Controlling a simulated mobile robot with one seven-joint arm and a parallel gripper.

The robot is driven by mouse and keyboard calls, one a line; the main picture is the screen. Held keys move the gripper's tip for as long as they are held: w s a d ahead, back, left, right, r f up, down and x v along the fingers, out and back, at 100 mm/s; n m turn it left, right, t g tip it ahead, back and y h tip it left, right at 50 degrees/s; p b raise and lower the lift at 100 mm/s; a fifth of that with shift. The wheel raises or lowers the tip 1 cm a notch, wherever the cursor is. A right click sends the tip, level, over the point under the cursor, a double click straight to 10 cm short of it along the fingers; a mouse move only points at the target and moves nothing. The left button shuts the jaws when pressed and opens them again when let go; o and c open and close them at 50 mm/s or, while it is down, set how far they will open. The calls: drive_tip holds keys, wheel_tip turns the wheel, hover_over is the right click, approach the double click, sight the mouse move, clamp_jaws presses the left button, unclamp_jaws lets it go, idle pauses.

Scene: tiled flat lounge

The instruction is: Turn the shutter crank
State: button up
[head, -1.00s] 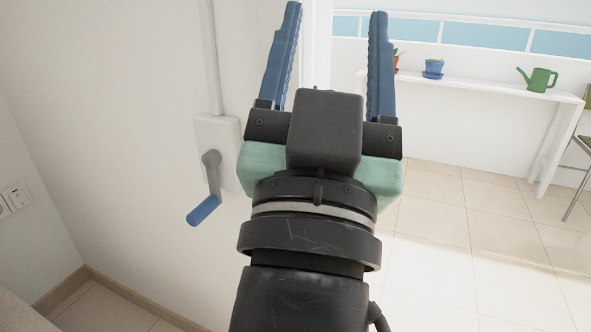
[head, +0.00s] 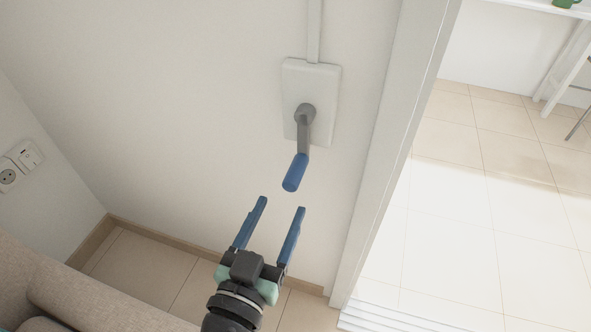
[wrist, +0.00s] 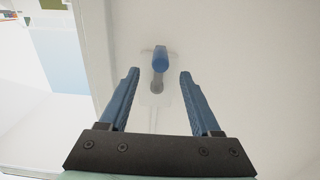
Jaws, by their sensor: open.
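The shutter crank (head: 304,128) is on the wall in the head view, a grey arm hanging down from a pivot on a white plate (head: 324,88). Its blue handle (head: 295,173) is at the lower end. My gripper (head: 283,204) is open and empty, just below the blue handle and apart from it. In the wrist view the blue handle (wrist: 160,60) shows beyond and between the two fingertips of my gripper (wrist: 158,73). The grey crank arm is partly hidden behind the handle there.
A door frame (head: 385,140) stands right of the crank, with an opening to a tiled floor (head: 455,235). A beige sofa (head: 85,290) fills the lower left. Sockets (head: 20,165) are on the left wall. A white table (head: 540,7) stands at the upper right.

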sight(295, 175)
drive_tip(key=x, duration=0.9)
drive_tip(key=shift+w, duration=0.1)
clamp_jaws()
idle(1.1)
